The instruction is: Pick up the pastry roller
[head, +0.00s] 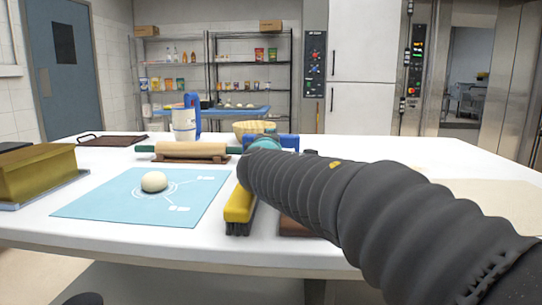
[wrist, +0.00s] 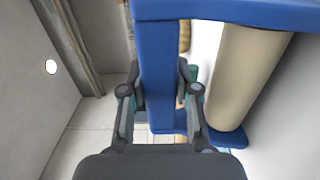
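The pastry roller shows in the wrist view as a pale beige cylinder (wrist: 250,75) in a blue frame, with a blue bar (wrist: 158,75) running between my fingers. My gripper (wrist: 159,80) has one finger on each side of this bar, very close to it. I cannot tell whether the pads touch it. In the head view only a blue part of the roller (head: 288,142) shows, behind my arm. My gripper (head: 266,142) is there too, mostly hidden by the arm.
A rolling pin (head: 190,151) with green handles lies left of my gripper. A blue mat (head: 95,203) holds a dough ball (head: 154,181). A yellow brush (head: 239,207) lies beside my arm. A white jug (head: 184,124) and a basket (head: 248,128) stand behind. The right of the table is mostly clear.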

